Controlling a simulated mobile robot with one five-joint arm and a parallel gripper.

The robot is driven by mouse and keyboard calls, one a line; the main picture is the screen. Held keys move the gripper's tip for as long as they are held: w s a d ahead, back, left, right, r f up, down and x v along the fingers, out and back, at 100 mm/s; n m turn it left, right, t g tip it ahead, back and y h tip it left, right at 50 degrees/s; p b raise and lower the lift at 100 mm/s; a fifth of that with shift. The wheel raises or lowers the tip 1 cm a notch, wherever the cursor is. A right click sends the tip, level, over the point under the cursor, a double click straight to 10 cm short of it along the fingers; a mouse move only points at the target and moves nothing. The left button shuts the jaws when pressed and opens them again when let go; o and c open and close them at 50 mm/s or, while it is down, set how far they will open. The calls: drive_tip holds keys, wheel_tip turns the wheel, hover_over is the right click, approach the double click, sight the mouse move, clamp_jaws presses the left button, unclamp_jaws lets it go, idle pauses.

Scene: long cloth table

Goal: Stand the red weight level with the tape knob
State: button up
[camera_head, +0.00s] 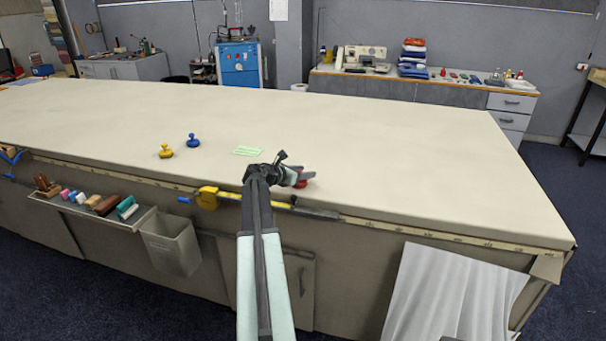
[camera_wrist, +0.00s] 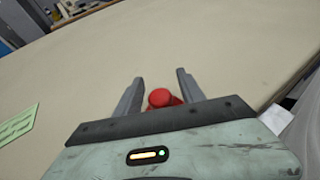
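The red weight (camera_head: 302,184) is on the table near its front edge, partly hidden by my gripper (camera_head: 304,175) in the head view. In the wrist view the round red top of the weight (camera_wrist: 160,97) shows between the two fingers of my gripper (camera_wrist: 159,82). The fingers are apart, with a gap on each side of the red top. A yellow tape case (camera_head: 208,198) with a blue end sits on the front edge, left of my arm.
A yellow weight (camera_head: 166,151) and a blue weight (camera_head: 193,140) stand on the cloth table (camera_head: 400,155) to the left. A green card (camera_head: 247,151) lies behind my arm. A tray (camera_head: 90,207) and bin (camera_head: 170,245) hang at the front. The table's right side is clear.

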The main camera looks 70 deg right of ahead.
drive_tip(key=shift+r+p, duration=0.3)
drive_tip(key=p+v, duration=0.3)
drive_tip(key=v, duration=0.9)
drive_tip(key=shift+f+p, duration=0.15)
drive_tip(key=shift+p, duration=0.25)
